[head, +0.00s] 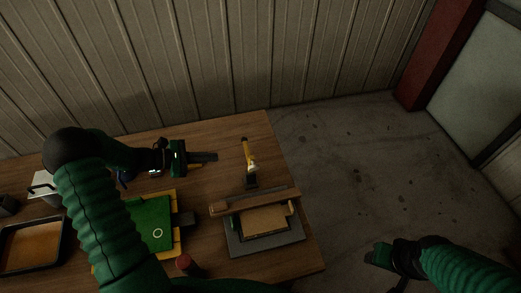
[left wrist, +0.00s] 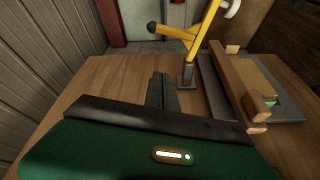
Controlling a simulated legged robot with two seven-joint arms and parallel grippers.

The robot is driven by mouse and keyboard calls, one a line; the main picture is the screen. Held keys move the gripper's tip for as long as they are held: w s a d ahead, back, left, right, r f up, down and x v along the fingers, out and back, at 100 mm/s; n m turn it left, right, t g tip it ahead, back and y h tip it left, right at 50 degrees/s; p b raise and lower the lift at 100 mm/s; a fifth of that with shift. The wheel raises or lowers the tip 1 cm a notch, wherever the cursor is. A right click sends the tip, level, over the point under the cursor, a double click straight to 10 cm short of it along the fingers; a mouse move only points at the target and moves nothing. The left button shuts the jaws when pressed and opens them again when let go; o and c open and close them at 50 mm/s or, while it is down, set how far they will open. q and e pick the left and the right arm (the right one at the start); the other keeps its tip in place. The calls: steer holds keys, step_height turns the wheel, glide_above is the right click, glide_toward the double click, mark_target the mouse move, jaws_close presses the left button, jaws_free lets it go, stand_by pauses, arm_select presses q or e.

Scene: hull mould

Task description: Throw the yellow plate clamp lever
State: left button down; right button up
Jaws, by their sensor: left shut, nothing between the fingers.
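The yellow lever (head: 249,155) stands on a small dark base (head: 251,181) near the table's right edge. In the left wrist view the yellow lever (left wrist: 207,32) rises from its base (left wrist: 187,76), and a yellow arm with a black knob (left wrist: 152,27) sticks out to the left. My left gripper (head: 214,157) is shut and empty, left of the lever and apart from it. Its fingers (left wrist: 161,90) point towards the lever's base in the left wrist view. My right gripper (head: 378,256) is over the floor, right of the table; its fingers are unclear.
A grey plate with a wooden bar and block (head: 267,243) lies just in front of the lever. A green board with yellow edges (head: 150,222) lies left of it, partly behind my left arm. A dark tray (head: 30,246) is at the far left. A corrugated wall (head: 200,60) stands behind.

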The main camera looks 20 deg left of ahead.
arm_select(q)
steer(key=shift+t, duration=0.3)
steer(key=p+x, duration=0.1)
steer(key=x, duration=0.8)
steer(key=shift+w, duration=0.35)
steer(key=r+p, duration=0.1)
steer(key=r, duration=0.1)
steer(key=d+r, duration=0.1)
steer(key=shift+s+d+r+p, duration=0.1)
steer(key=shift+s+r+p, duration=0.05)
steer(key=shift+r+p, duration=0.2)
steer(key=shift+f, duration=0.1)
